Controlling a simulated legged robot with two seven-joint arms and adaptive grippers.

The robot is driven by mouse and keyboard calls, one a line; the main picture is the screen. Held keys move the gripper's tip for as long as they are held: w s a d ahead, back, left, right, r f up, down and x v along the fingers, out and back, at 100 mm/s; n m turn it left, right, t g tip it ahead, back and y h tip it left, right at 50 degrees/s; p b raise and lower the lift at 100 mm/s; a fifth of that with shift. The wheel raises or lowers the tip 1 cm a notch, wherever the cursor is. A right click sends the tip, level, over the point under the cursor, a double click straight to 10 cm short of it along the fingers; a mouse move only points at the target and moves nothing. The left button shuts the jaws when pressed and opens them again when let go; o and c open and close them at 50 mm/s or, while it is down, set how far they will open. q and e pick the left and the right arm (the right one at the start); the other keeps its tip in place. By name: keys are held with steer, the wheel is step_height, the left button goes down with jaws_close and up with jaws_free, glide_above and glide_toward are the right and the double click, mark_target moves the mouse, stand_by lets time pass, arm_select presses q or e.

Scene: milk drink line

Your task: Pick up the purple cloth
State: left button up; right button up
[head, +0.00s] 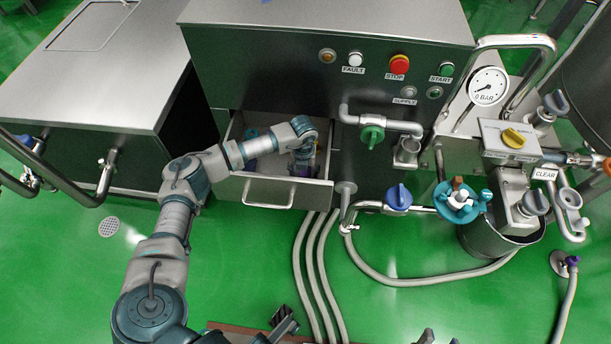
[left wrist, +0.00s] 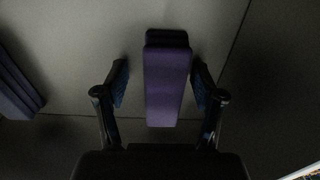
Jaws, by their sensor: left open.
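The purple cloth (left wrist: 167,88) is a narrow folded strip with a dark far end, seen in the left wrist view. It lies on the grey floor of the open drawer (head: 268,192). My left gripper (head: 303,165) reaches down into the drawer. In the left wrist view its two fingers (left wrist: 160,88) are open, one on each side of the cloth, with a gap visible on both sides. In the head view my gripper and wrist hide most of the cloth. Small dark parts at the bottom edge of the head view may be my right gripper; its jaws cannot be made out.
A second folded bluish-purple item (left wrist: 18,82) lies at the left in the left wrist view. Above is the control panel with a red stop button (head: 399,64). Hoses (head: 312,260) run across the green floor.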

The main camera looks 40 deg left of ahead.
arm_select(q)
steer(key=shift+d+r, duration=0.25)
steer(key=shift+d, duration=0.15)
steer(key=c, duration=1.1)
steer(key=shift+c, duration=0.2)
arm_select(e)
steer(key=shift+d, duration=0.35)
arm_select(q)
steer(key=shift+a+f, duration=0.1)
steer(key=shift+a, duration=0.1)
arm_select(e)
steer(key=shift+a, duration=0.1)
arm_select(q)
steer(key=shift+r, duration=0.2)
step_height(320, 180, up, 9)
steer(key=p, duration=0.3)
steer(key=shift+d, duration=0.1)
steer(key=shift+r, duration=0.4)
arm_select(e)
steer(key=w+f+n+g, duration=0.1)
steer(key=w+f+g, duration=0.3)
steer(key=f+g, duration=0.2)
steer(key=shift+a+h, duration=0.3)
